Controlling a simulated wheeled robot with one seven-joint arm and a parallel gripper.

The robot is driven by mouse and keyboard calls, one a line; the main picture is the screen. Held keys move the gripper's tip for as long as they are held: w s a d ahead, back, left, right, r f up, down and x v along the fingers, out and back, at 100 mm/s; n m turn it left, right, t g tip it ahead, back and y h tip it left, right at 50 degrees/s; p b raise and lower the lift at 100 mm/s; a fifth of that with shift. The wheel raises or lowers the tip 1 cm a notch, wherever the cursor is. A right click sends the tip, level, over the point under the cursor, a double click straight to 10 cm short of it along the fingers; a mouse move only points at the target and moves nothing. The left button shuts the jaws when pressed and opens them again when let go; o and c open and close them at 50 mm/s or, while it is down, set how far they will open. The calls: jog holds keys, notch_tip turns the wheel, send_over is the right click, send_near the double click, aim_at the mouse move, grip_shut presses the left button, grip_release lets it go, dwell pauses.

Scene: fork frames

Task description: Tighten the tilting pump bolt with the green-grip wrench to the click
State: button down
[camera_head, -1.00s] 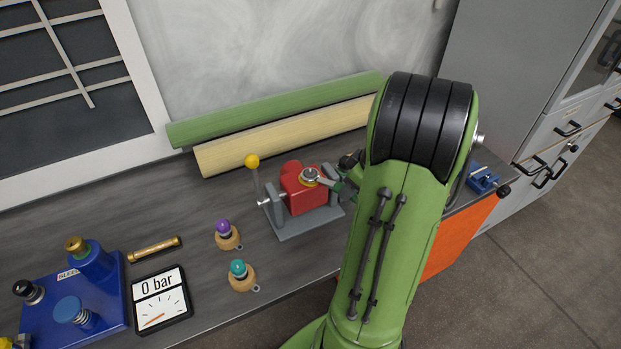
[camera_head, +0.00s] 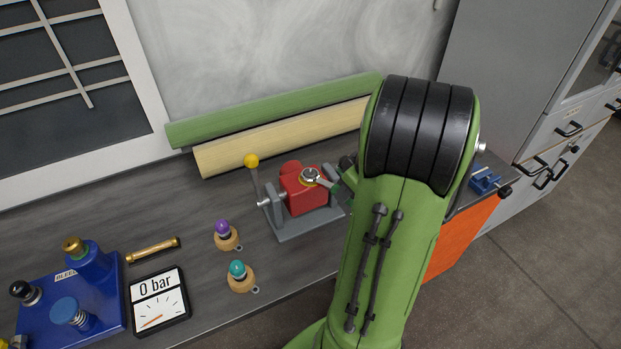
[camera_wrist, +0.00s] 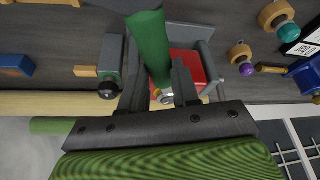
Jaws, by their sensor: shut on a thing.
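The red pump (camera_head: 302,198) sits on a grey stand in the head view, with a lever topped by a yellow ball at its left. The ring-shaped head of the wrench (camera_head: 310,175) is over the pump's top, where the bolt is; the bolt itself cannot be made out clearly. The wrench's handle runs right towards my arm. In the wrist view my gripper (camera_wrist: 160,72) is shut on the green grip (camera_wrist: 149,40), one finger on each side. The red pump (camera_wrist: 188,66) shows behind it.
A gauge (camera_head: 158,300) reads 0 bar beside a blue pump unit (camera_head: 95,290). A purple-topped piece (camera_head: 226,236), a teal-topped piece (camera_head: 240,277) and a brass tube (camera_head: 153,250) lie left of the stand. Green (camera_head: 270,108) and cream (camera_head: 285,137) rolls lie behind. A blue vise (camera_head: 484,182) is right.

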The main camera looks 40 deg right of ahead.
jog(key=shift+w+a+m+h+b, duration=0.15)
jog(key=shift+a+m+h+b, duration=0.45)
jog(key=shift+a+m, duration=0.75)
dwell(0.4)
jog(key=shift+d+n+y, duration=0.4)
jog(key=shift+d+n, duration=0.25)
jog(key=shift+n, duration=0.1)
jog(key=c, duration=1.4)
grip_release()
grip_shut()
jog(key=shift+d+r, duration=0.1)
jog(key=shift+d, duration=0.2)
dwell(0.6)
